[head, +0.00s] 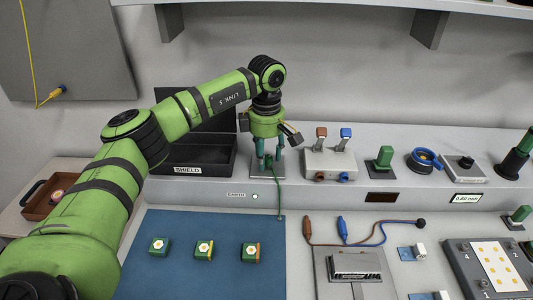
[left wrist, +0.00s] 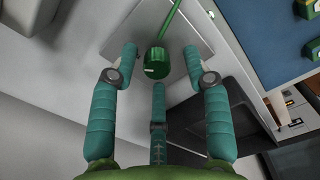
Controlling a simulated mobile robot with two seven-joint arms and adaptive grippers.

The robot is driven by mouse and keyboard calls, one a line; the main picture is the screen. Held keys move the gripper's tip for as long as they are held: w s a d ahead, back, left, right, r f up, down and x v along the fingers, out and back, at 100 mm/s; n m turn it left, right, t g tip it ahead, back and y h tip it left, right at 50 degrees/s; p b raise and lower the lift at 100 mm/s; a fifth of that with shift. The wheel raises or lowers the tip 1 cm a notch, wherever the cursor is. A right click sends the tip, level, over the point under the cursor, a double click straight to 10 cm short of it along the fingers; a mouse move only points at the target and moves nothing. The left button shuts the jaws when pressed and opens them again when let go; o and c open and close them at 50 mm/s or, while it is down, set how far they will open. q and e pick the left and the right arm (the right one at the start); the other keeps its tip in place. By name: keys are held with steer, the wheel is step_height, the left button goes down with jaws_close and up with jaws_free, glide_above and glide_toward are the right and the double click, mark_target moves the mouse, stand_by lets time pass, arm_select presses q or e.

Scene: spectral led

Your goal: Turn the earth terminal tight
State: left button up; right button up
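The earth terminal is a round green knob (left wrist: 157,62) with a white mark, on a light grey plate (left wrist: 180,38) in the left wrist view. A green lead (left wrist: 172,18) runs from it. In the head view the fingers mostly hide the knob; the green lead (head: 279,196) drops towards the blue mat, near the EARTH label (head: 236,195). My left gripper (head: 267,166) points down over the terminal. In the left wrist view its three teal fingers (left wrist: 160,66) are spread around the knob, with gaps visible. Whether any finger touches it I cannot tell. My right gripper is not in view.
A black SHIELD tray (head: 190,171) stands left of the gripper. A switch box (head: 330,164) with brown and blue levers stands close on its right. The blue mat (head: 200,275) in front holds small green blocks (head: 204,248). A shelf overhangs the back.

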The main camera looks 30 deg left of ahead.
mark_target(266, 157)
arm_select(q)
steer(key=shift+d+r, duration=0.1)
steer(key=shift+w+r, duration=0.1)
steer(key=shift+r, duration=0.15)
step_height(266, 157, up, 11)
steer(key=shift+r, duration=0.15)
stand_by(0.7)
